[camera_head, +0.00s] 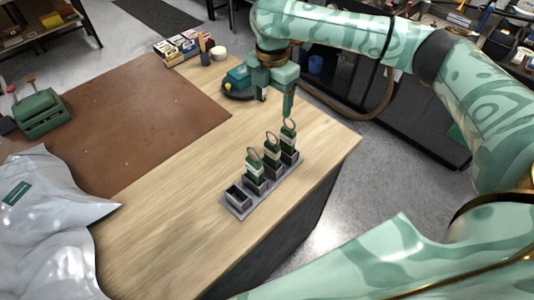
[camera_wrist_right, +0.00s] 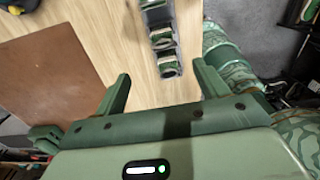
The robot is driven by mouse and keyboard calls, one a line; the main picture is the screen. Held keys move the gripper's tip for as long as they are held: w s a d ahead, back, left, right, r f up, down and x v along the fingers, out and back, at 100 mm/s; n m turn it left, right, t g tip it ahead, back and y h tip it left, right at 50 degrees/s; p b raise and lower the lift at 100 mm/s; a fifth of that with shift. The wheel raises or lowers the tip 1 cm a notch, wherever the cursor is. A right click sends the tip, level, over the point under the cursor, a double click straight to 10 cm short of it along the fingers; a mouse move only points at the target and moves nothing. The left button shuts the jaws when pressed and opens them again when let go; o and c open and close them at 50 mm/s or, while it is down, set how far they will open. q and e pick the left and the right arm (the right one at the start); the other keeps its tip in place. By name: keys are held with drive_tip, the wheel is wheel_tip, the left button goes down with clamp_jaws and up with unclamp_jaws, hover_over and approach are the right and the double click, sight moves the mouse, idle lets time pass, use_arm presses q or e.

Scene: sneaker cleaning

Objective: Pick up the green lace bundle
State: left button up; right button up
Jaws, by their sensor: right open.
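Three green lace bundles with pale bands and thin loops stand upright in a grey rack (camera_head: 240,212) on the wooden table: a near one (camera_head: 254,170), a middle one (camera_head: 271,152) and a far one (camera_head: 288,140). The rack's nearest compartment is empty. My right gripper (camera_head: 275,100) is open and empty, above and beyond the far bundle. In the right wrist view, the open fingers (camera_wrist_right: 161,82) frame bare wood, and a bundle (camera_wrist_right: 170,68) in the rack shows ahead of them, closer to the right finger. My left gripper is out of view.
A brown mat (camera_head: 140,120) covers the table's left part, with a green box-like tool (camera_head: 40,115) on it. A silvery bag (camera_head: 50,220) lies front left. Small boxes (camera_head: 180,47) and a teal object (camera_head: 238,78) stand at the back. The rack is near the table's right edge.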

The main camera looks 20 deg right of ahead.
drive_tip(key=f, duration=0.3)
drive_tip(key=shift+s+d+f+b, duration=0.1)
drive_tip(key=shift+s+f+b, duration=0.1)
drive_tip(key=shift+f+b, duration=0.15)
drive_tip(key=b, duration=0.2)
hover_over(272, 142)
drive_tip(key=f, duration=0.6)
drive_tip(key=shift+w+f, duration=0.2)
drive_tip(key=shift+f, duration=0.2)
drive_tip(key=f, duration=0.5)
drive_tip(key=shift+s+f+b, duration=0.25)
drive_tip(key=shift+f+b, duration=0.15)
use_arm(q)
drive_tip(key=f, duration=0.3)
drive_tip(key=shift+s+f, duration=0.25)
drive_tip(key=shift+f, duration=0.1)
use_arm(e)
drive_tip(key=shift+r, duration=0.1)
drive_tip(key=c, duration=1.3)
